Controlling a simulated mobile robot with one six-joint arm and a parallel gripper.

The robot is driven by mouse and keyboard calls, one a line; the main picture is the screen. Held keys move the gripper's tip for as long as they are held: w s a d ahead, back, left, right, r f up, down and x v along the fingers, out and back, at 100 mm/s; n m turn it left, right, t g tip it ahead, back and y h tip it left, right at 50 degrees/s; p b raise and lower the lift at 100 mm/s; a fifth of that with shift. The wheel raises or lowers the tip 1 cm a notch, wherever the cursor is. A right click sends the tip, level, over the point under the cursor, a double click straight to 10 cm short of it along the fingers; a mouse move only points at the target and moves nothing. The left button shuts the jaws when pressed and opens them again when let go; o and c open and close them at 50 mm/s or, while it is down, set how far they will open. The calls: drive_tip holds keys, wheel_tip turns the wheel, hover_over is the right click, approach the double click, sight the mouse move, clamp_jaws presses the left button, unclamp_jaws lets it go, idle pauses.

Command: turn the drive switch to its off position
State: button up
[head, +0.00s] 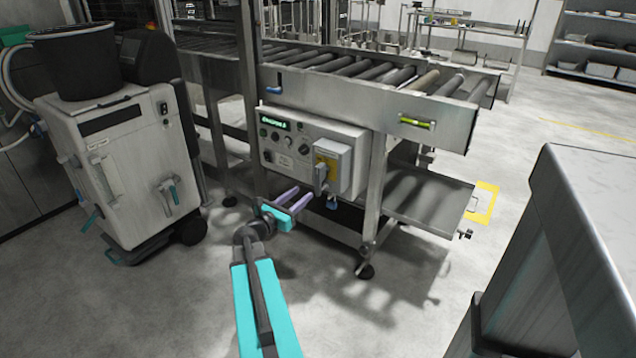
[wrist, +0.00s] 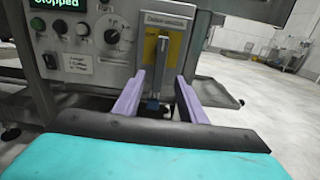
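The drive switch, as I take it, is the grey lever handle on a yellow plate (wrist: 162,55) at the right of the control panel (wrist: 90,45). In the wrist view the lever stands about upright; its on and off marks are too small to read. In the head view the switch (head: 321,174) sits on a grey box. My gripper (head: 299,194) is open and empty, its purple fingers (wrist: 159,86) pointing at the switch from in front and slightly below. In the wrist view the fingertips flank the lower lever; contact is not visible.
The panel display (wrist: 62,4) reads "Stopped"; buttons and a round dial (wrist: 113,36) are left of the switch. A small blue item (wrist: 153,104) hangs below it. The roller conveyor (head: 350,75) is above, a lower shelf (head: 420,200) to the right, a white wheeled machine (head: 125,165) left.

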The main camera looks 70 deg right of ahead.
sight(317, 181)
drive_tip(key=b+x, duration=0.1)
drive_tip(key=x, duration=1)
drive_tip(key=shift+d, duration=0.2)
clamp_jaws()
